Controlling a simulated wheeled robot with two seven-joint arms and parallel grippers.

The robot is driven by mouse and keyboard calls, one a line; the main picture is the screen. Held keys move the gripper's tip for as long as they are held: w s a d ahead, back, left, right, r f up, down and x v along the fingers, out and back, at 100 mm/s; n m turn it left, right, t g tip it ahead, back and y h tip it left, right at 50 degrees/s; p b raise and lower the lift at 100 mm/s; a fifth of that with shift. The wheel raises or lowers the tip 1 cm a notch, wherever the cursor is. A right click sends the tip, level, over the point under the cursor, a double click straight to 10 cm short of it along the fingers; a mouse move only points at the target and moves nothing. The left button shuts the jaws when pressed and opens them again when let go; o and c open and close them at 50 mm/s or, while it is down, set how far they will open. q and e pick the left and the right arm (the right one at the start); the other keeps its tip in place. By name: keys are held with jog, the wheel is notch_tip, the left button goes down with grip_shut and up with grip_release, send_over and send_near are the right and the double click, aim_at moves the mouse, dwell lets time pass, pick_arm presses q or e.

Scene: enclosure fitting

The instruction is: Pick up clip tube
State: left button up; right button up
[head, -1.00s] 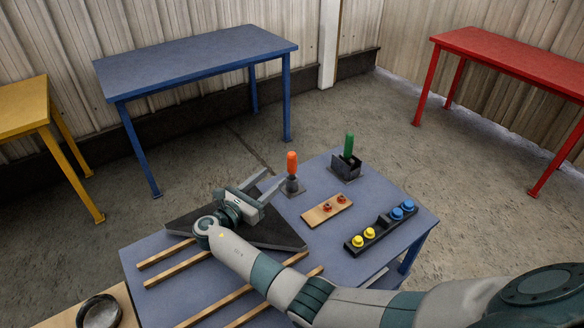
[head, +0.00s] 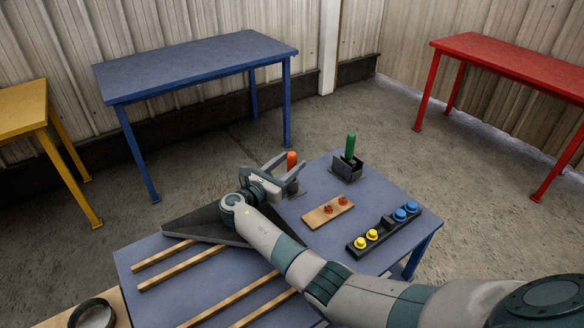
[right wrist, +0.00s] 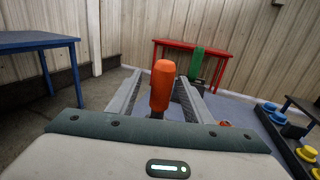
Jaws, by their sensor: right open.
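My right gripper (head: 287,168) is open over the work table, its fingers pointing away from me. An orange upright handle-like piece (head: 292,159) stands between or just beyond the fingers. In the right wrist view the orange piece (right wrist: 162,85) rises between the two spread fingers, with no clear contact. A green upright piece (head: 350,145) stands in a dark box holder (head: 347,169) farther right. I cannot tell from looks alone which of these is the clip tube. My left gripper is not in view.
The blue work table (head: 310,240) also holds a wooden block (head: 328,211) with red pieces, a black rack (head: 388,230) with yellow and blue knobs, a dark angled plate (head: 190,225) and wooden strips (head: 178,264). A larger blue table (head: 195,65) stands behind.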

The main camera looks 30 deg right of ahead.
jog(key=shift+w+d+f+b, duration=0.15)
jog(key=shift+d+b, duration=0.2)
jog(key=shift+d, duration=0.15)
jog(key=b+x, duration=0.2)
jog(key=x, duration=0.2)
jog(key=shift+d, duration=0.15)
grip_shut()
